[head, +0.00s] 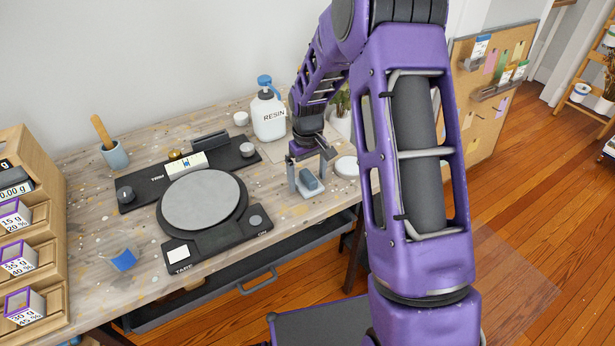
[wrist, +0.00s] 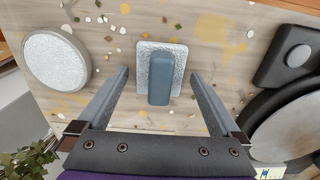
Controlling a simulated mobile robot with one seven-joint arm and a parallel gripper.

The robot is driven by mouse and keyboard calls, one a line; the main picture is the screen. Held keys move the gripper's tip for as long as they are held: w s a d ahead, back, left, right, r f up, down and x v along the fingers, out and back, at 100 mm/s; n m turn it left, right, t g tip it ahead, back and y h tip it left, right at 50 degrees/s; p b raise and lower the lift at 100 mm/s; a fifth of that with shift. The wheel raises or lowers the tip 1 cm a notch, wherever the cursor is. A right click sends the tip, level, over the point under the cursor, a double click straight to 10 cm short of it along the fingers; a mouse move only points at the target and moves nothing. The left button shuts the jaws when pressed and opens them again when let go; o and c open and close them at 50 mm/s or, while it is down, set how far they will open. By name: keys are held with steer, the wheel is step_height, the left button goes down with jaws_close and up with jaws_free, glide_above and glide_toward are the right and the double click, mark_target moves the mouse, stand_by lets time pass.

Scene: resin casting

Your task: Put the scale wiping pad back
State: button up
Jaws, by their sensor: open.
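A small pad with a blue-grey block grip on a pale square base (head: 310,184) lies on the workbench, right of the scale (head: 203,201). I take it for the wiping pad; it also shows in the wrist view (wrist: 160,77). My gripper (head: 308,176) is open and points down over it. In the wrist view my gripper (wrist: 160,74) has one finger on each side of the grip, with clear gaps. I cannot tell the exact height of the fingertips. The scale's round grey plate is empty.
A white round disc (head: 347,167) lies just right of the pad. A resin jug (head: 269,115) and a potted plant (head: 342,112) stand behind. A blue piece (head: 124,260) lies at the bench's left, near a wooden rack (head: 42,172). The bench's front edge is close.

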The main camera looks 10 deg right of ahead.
mark_target(308, 174)
step_height(308, 174, up, 12)
steer(key=p, duration=0.1)
steer(key=shift+p, duration=0.35)
steer(key=shift+f, duration=0.1)
